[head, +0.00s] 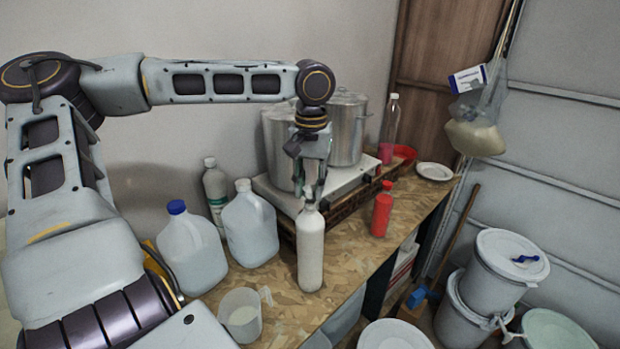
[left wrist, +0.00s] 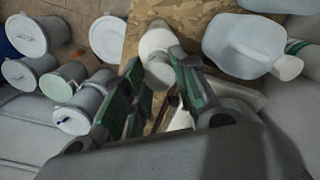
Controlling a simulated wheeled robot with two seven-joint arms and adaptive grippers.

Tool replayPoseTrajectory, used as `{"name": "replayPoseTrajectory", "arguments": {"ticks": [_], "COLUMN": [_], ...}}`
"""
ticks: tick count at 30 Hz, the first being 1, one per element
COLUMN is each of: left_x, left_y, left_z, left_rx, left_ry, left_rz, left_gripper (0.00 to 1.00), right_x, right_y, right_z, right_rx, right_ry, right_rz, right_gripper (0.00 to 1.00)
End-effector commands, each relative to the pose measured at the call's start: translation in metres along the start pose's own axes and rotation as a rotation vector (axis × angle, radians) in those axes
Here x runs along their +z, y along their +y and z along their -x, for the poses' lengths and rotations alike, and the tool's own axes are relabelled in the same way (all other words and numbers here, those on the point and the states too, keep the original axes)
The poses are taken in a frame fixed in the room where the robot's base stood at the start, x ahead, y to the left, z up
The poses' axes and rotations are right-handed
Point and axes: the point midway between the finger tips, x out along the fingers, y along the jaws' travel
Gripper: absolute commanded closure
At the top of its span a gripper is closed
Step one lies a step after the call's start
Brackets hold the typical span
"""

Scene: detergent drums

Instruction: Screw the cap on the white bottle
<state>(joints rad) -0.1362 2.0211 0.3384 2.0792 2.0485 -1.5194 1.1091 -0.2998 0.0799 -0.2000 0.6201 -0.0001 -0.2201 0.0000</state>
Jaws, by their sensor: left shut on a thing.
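The white bottle (head: 311,255) stands upright near the front edge of the wooden worktop. It also shows in the left wrist view (left wrist: 157,44), just beyond the fingers. My left gripper (head: 313,193) points down directly over the bottle, with its fingertips at the bottle's top. Its green-padded fingers show in the left wrist view (left wrist: 160,85). The gripper is shut on the cap, which is mostly hidden between the fingers. I cannot tell whether the cap touches the neck or how far it is turned. My right gripper is not in view.
Two jugs (head: 192,250) (head: 250,225) and a cup (head: 240,314) stand left of the bottle. Steel pots (head: 347,130) on a stove are behind it. A red bottle (head: 382,212) stands to the right. White drums (head: 500,270) stand on the floor at right.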

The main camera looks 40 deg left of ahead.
Motion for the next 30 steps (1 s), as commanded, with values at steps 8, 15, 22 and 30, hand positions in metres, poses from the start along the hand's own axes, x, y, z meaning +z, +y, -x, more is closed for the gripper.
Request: {"name": "replayPoseTrajectory", "arguments": {"ticks": [8, 15, 22, 30], "left_x": [0.0003, 0.0003, 0.0004, 0.0005], "left_y": [0.0001, 0.0002, 0.0003, 0.0003], "left_z": [-0.0062, -0.0064, -0.0071, -0.0077], "left_rx": [-0.001, 0.000, 0.000, 0.000], "left_ry": [-0.001, -0.001, -0.001, -0.001], "left_rz": [-0.001, -0.001, -0.001, -0.001], "left_gripper": [0.79, 0.79, 0.79, 0.79], "right_x": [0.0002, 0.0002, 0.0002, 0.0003], "right_y": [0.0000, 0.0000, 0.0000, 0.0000], "right_z": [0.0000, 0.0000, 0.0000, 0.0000], "right_rx": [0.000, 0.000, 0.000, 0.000], "right_ry": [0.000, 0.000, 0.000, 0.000], "right_rz": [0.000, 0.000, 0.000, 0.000], "right_gripper": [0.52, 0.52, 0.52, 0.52]}}
